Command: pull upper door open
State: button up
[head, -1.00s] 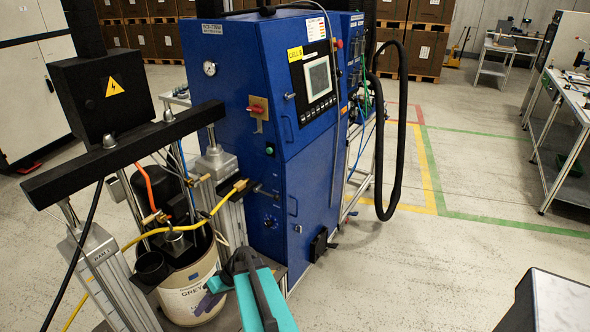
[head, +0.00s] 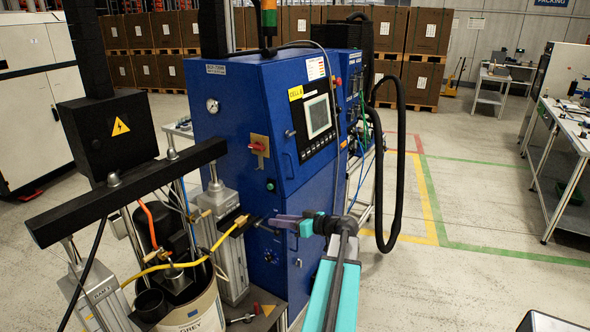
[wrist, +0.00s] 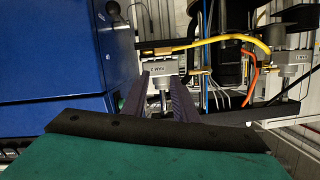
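The blue cabinet (head: 235,125) stands in the middle of the head view. Its upper door (head: 312,160) carries a screen panel and is shut flush. A small handle (head: 290,133) sits at the door's left edge. My gripper (head: 268,221) is below that handle, in front of the cabinet's lower part, fingers pointing left. In the wrist view its two purple fingers (wrist: 163,90) are apart with nothing between them. The cabinet (wrist: 50,60) fills the left there, and a dark knob (wrist: 112,11) shows on it. The door handle is not clearly seen in the wrist view.
The drum pump's black crossbeam (head: 125,190), silver cylinders (head: 228,235) and yellow hose (head: 190,262) stand close to the left of my gripper. A black hose loop (head: 402,165) hangs right of the cabinet.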

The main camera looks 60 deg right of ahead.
jog(key=s+d+r+t+h, duration=0.2)
jog(key=s+d+r+h, duration=0.2)
jog(key=s+d+r, duration=0.6)
notch_tip(320, 180, up, 4)
jog(key=shift+s+d+r+n+t+p, duration=0.15)
jog(key=shift+s+n+t+p, duration=0.25)
jog(key=shift+s, duration=0.7)
jog(key=shift+w, duration=0.1)
jog(key=w+d+p, duration=0.2)
jog(key=w+p, duration=0.4)
jog(key=w, duration=0.7)
jog(key=shift+w+d, duration=0.2)
jog(key=shift+d, duration=0.15)
jog(key=shift+c, duration=0.4)
grip_shut()
